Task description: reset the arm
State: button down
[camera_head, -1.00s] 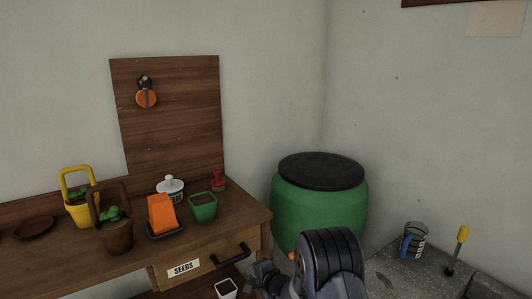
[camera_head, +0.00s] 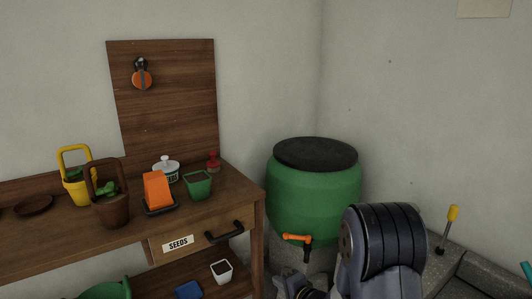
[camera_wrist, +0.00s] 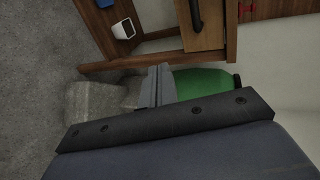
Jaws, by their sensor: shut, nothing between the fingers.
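My gripper (camera_wrist: 158,72) shows in the wrist view, with its grey fingers together and nothing between them. Behind it are the green barrel (camera_wrist: 203,83) and its grey stone-like stand (camera_wrist: 95,110). In the head view my dark arm is at the lower right, in front of the floor and wall to the right of the green barrel (camera_head: 312,205). My fingertips are not clearly visible in that view.
A wooden workbench (camera_head: 85,240) with a seeds drawer (camera_head: 190,238) stands at left, carrying several pots. A white pot (camera_head: 221,271) sits on its lower shelf. The barrel has an orange tap (camera_head: 297,238). A yellow-handled tool (camera_head: 449,228) stands at right.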

jog(key=f+p+v, duration=0.1)
jog(key=v, duration=1)
jog(key=shift+s+d, duration=0.3)
jog(key=shift+s, duration=0.2)
jog(key=shift+f, duration=0.1)
